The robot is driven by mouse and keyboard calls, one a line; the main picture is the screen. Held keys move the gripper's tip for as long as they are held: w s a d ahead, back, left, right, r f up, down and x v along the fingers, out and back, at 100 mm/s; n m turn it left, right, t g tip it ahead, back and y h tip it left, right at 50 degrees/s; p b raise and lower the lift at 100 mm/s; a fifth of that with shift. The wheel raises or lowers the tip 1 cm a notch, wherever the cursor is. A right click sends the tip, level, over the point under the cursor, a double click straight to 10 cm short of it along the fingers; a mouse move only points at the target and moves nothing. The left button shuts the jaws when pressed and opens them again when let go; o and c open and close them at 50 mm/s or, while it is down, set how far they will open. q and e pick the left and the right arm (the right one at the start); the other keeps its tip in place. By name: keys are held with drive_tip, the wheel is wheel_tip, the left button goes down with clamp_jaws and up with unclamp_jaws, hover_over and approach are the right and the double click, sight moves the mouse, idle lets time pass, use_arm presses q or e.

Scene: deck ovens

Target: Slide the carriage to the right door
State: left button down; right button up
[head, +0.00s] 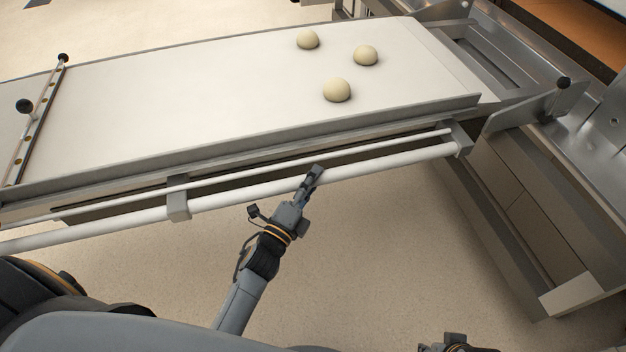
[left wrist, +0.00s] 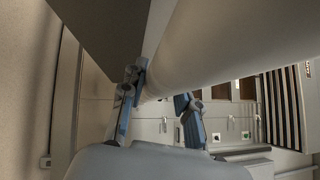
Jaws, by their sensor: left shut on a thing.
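The carriage is a long loader with a pale belt (head: 200,90) and metal side rails, lying across the head view. A thick white front bar (head: 390,162) runs along its near side. My left gripper (head: 314,174) is shut on this bar, right of its middle bracket. In the left wrist view the bar (left wrist: 225,45) passes between the two fingers (left wrist: 160,92). Part of my right arm's end (head: 455,345) shows at the bottom edge; its fingers cannot be made out. The right door is not clearly identifiable.
Several pale dough balls, one of them here (head: 337,90), rest on the belt near its right end. A metal oven front (head: 590,125) with a dark-knobbed lever (head: 563,84) stands at the right. The floor (head: 390,250) below the bar is clear.

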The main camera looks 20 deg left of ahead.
use_arm(q)
drive_tip(key=shift+s+d, duration=0.15)
drive_tip(key=shift+d, duration=0.05)
drive_tip(key=c, duration=1.2)
unclamp_jaws()
drive_tip(key=shift+o, duration=1.1)
drive_tip(key=v, duration=1.2)
drive_tip(key=shift+a, duration=0.1)
